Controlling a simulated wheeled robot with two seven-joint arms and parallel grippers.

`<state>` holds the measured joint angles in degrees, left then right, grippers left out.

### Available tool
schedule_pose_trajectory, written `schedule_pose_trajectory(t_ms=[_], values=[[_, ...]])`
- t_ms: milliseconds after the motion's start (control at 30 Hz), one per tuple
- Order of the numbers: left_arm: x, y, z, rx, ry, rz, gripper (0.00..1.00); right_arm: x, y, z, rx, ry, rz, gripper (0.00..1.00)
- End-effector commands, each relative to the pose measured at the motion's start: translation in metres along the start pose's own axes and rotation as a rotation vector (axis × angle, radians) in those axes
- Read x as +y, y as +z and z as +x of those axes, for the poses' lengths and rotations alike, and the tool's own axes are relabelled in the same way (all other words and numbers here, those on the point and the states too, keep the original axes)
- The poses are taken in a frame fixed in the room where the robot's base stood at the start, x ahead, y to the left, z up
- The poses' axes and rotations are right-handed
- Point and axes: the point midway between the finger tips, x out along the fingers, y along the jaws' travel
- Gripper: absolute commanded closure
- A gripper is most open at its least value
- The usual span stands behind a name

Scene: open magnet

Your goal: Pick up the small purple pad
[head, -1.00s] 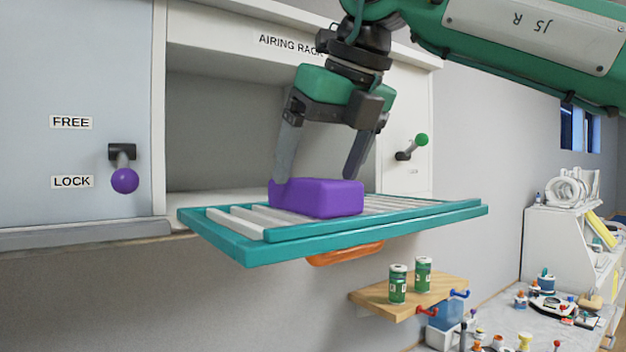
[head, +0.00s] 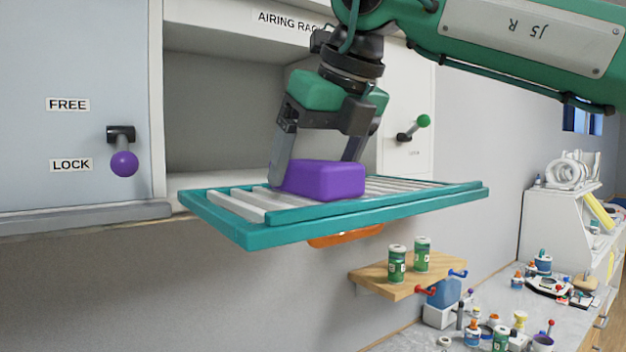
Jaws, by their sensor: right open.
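The small purple pad (head: 325,180) is a rounded block lying on the pale slats of the teal-edged airing rack (head: 240,232). My right gripper (head: 315,172) points down over it with its jaws open. One finger stands at the pad's left end and the other is behind the pad toward its right. The pad hides the lower part of the right finger. I cannot tell whether either finger touches the pad. My left gripper is not in view.
The rack juts out of a white cabinet opening. A purple-knobbed lever (head: 124,163) is at left, a green-knobbed lever (head: 422,121) at right. An orange part (head: 345,237) hangs under the rack. A wooden shelf (head: 410,277) with two green cans is below.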

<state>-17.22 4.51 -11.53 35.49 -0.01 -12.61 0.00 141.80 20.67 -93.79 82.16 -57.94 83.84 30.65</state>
Motion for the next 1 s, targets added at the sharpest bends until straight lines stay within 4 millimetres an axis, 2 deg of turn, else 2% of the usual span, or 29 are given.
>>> schedule_pose_trajectory(t_ms=[400,467,600,667,1000], values=[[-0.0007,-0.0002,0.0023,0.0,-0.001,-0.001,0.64,-0.0001,-0.0007,0.0013,0.0,0.0,0.0,0.15],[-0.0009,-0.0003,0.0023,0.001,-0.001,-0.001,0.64,-0.0001,-0.0007,0.0013,0.0,0.0,0.0,0.24],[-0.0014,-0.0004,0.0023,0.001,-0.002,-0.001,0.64,-0.0001,-0.0007,0.0012,0.0,0.0,0.0,0.52],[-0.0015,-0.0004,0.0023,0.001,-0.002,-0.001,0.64,-0.0001,-0.0007,0.0012,0.0,-0.001,0.0,0.62],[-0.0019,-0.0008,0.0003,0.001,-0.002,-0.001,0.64,0.0,0.0001,-0.0005,0.0,-0.001,0.0,0.63]])
